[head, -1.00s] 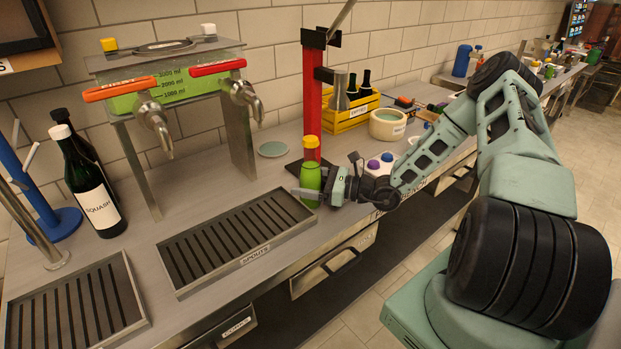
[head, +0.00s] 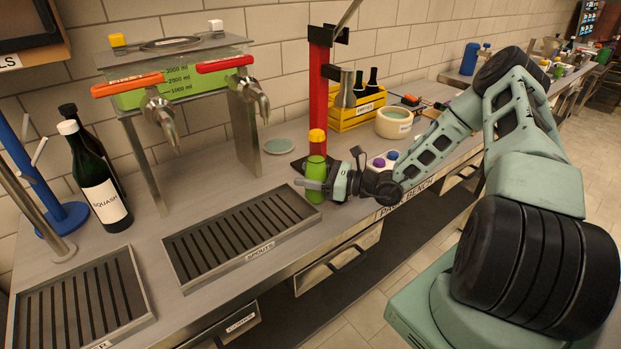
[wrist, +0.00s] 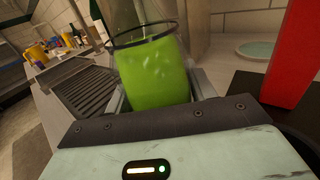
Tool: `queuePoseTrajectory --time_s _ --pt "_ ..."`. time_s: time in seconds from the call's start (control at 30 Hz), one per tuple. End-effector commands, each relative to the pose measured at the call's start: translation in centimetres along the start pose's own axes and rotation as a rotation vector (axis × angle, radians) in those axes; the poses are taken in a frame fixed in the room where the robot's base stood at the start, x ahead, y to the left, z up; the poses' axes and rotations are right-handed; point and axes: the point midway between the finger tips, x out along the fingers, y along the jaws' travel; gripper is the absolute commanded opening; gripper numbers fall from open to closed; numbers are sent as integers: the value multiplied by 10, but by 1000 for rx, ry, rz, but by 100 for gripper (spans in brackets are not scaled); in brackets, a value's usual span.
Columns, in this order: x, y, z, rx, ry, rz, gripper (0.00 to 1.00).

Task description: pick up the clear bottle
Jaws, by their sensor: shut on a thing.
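The clear bottle (head: 317,180) holds green liquid and has a yellow-orange cap. It stands upright at the right end of the spouts drip tray, in front of the red post. My gripper (head: 314,187) is shut on its lower body from the right side. In the wrist view the clear bottle (wrist: 152,70) fills the space between the fingers, with a dark ring around it near the top of the liquid. I cannot tell whether its base touches the bench.
A red post (head: 318,95) rises close behind the bottle. The spouts drip tray (head: 262,252) lies to the left, under a two-tap dispenser (head: 180,85). A dark squash bottle (head: 95,180) stands far left. A yellow crate (head: 350,117) and a round pot (head: 393,123) stand behind right.

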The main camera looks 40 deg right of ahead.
Motion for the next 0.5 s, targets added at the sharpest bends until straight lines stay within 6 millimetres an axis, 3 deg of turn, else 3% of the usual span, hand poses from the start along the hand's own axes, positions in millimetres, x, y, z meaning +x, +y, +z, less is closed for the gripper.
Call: queuePoseTrajectory --time_s 0.5 --pt "0 0 76 -5 -2 1 28"
